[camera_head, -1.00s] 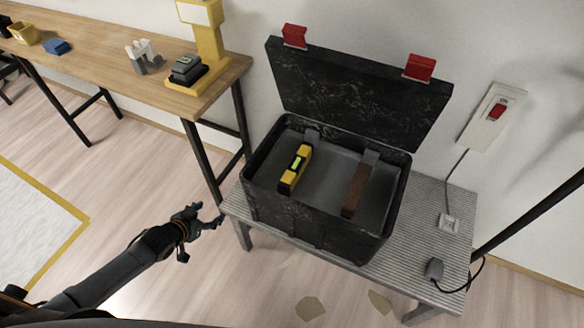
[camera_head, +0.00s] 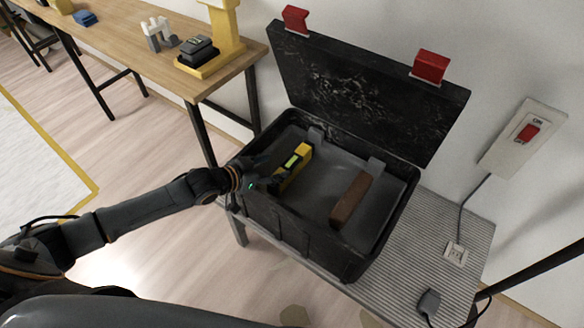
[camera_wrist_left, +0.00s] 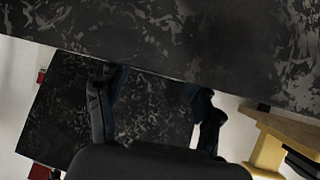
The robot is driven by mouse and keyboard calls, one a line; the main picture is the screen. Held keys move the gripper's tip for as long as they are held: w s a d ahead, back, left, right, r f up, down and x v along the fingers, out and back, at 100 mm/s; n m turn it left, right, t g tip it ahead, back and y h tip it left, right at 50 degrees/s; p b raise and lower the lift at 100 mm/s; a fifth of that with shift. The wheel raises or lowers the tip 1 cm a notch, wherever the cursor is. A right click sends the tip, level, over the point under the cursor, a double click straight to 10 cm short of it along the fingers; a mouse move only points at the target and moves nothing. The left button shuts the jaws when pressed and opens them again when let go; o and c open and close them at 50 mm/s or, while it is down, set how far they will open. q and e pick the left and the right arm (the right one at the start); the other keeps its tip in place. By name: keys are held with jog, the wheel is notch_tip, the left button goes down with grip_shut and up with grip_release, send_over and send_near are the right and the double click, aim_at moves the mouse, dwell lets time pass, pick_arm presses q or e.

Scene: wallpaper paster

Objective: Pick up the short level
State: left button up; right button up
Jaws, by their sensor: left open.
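The short level (camera_head: 292,168), yellow with a dark middle and a green vial, lies in the open black toolbox (camera_head: 318,243), near its left side. My left gripper (camera_head: 262,176) is at the box's left rim, just left of the level. It is open and empty; its fingers blend with the dark box, so I cannot tell its exact height or whether it touches the rim. In the left wrist view, the two fingers (camera_wrist_left: 155,108) stand apart with black speckled box surfaces beyond them, and the level does not show there. My right gripper is not in view.
A brown bar (camera_head: 350,198) lies in the box, right of the level. The raised lid (camera_head: 365,90) with red latches (camera_head: 431,67) stands behind. The box rests on a ribbed grey table (camera_head: 440,225). A wooden table (camera_head: 140,50) with a yellow stand (camera_head: 222,40) is at left.

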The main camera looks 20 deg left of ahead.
aim_at(291, 162)
pick_arm(q)
jog(key=x, duration=0.5)
jog(key=shift+w+d, duration=0.25)
jog(key=shift+d, duration=0.15)
jog(key=shift+s, duration=0.1)
grip_shut()
